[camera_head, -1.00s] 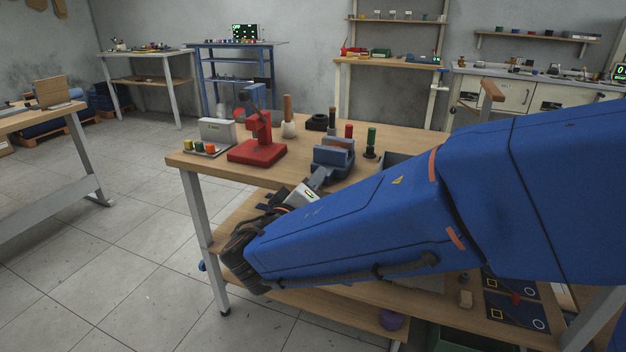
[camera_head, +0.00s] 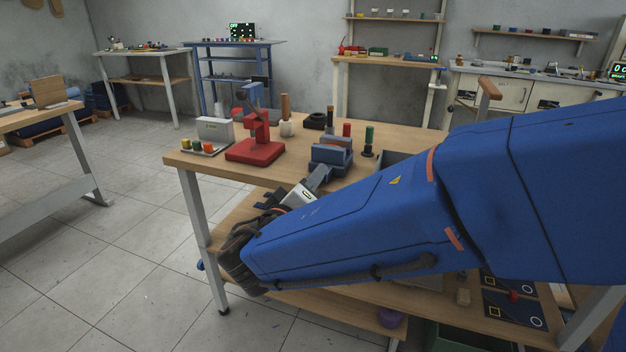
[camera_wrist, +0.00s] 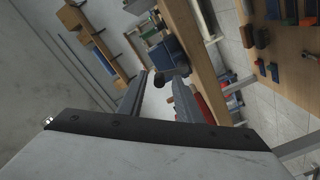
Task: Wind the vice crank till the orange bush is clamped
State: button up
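The blue-grey vice (camera_head: 331,155) stands near the front edge of the wooden workbench, partly hidden by my blue arm. In the wrist view the blue vice (camera_wrist: 168,50) shows beyond my fingers, with a dark crank with a round knob (camera_wrist: 158,80) in front of it. My gripper (camera_wrist: 160,76) is open, its two fingers apart on either side of the knob; I cannot tell whether either touches it. An orange piece (camera_head: 209,147) stands on a small tray at the left; no bush is discernible in the vice jaws.
A red press (camera_head: 255,147) stands left of the vice. A grey box (camera_head: 215,129) stands behind the tray. Red (camera_head: 347,130) and green-topped (camera_head: 369,139) posts stand right behind the vice. The floor left of the bench is clear.

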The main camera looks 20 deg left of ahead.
jog(key=s+a, duration=0.1)
jog(key=s, duration=1.6)
jog(key=shift+a, duration=0.15)
